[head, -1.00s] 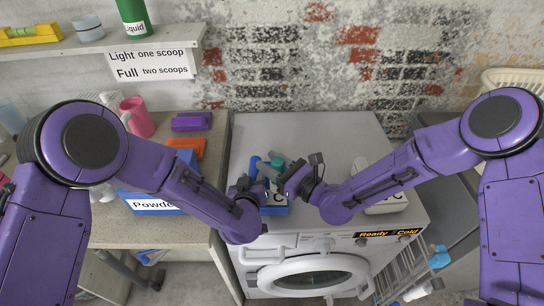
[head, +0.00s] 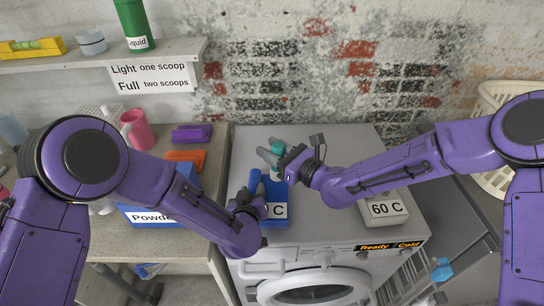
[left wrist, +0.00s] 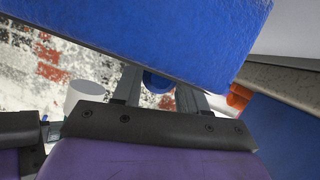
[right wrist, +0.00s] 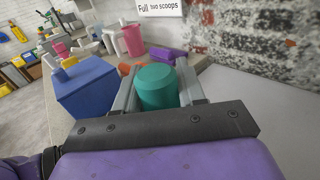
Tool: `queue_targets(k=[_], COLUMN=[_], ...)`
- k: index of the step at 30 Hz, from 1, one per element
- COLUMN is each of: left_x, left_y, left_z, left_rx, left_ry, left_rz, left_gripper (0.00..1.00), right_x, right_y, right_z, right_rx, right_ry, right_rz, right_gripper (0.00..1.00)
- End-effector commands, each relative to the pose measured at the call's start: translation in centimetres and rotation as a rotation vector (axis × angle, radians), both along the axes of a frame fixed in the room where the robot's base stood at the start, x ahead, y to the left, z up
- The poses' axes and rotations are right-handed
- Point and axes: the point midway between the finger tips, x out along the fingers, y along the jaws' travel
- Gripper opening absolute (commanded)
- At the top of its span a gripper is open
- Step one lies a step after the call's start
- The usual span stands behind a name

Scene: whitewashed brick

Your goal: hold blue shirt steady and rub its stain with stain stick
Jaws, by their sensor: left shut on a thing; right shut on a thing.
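The teal end shows between the fingers in the right wrist view (right wrist: 157,88). I cannot make out the stain, nor whether the stick touches the shirt.
The washer top (head: 340,145) is clear at the back. On the counter to the left are a blue "Powder" box (head: 150,216), a pink mug (head: 138,130) and orange and purple items.

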Motion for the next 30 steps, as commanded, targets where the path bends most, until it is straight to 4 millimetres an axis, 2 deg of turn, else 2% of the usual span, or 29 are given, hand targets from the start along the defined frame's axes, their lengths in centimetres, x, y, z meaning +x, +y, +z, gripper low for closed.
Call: queue_targets(k=[7,22,23,25,26,30], left_x=[0.0,0.0,0.0,0.0,0.0,0.0], left_y=[0.0,0.0,0.0,0.0,0.0,0.0], left_z=[-0.1,-0.1,-0.1,-0.1,-0.1,0.0], left_rx=[0.0,0.0,0.0,0.0,0.0,0.0], left_ry=[0.002,0.002,0.002,0.001,0.001,0.001], left_rz=[-0.001,-0.001,-0.001,0.0,0.0,0.0], left_gripper=[0.02,0.02,0.45,0.68,0.72,0.72], right_x=[0.0,0.0,0.0,0.0,0.0,0.0], right_y=[0.0,0.0,0.0,0.0,0.0,0.0], right_z=[2.0,2.1,2.1,2.1,2.1,2.1], right_rx=[0.002,0.001,0.001,0.001,0.001,0.001], right_ry=[-0.002,-0.001,-0.001,-0.001,-0.001,-0.001], right_rz=[-0.001,0.0,0.0,0.0,0.0,0.0], right_gripper=[0.09,0.09,0.09,0.09,0.09,0.09])
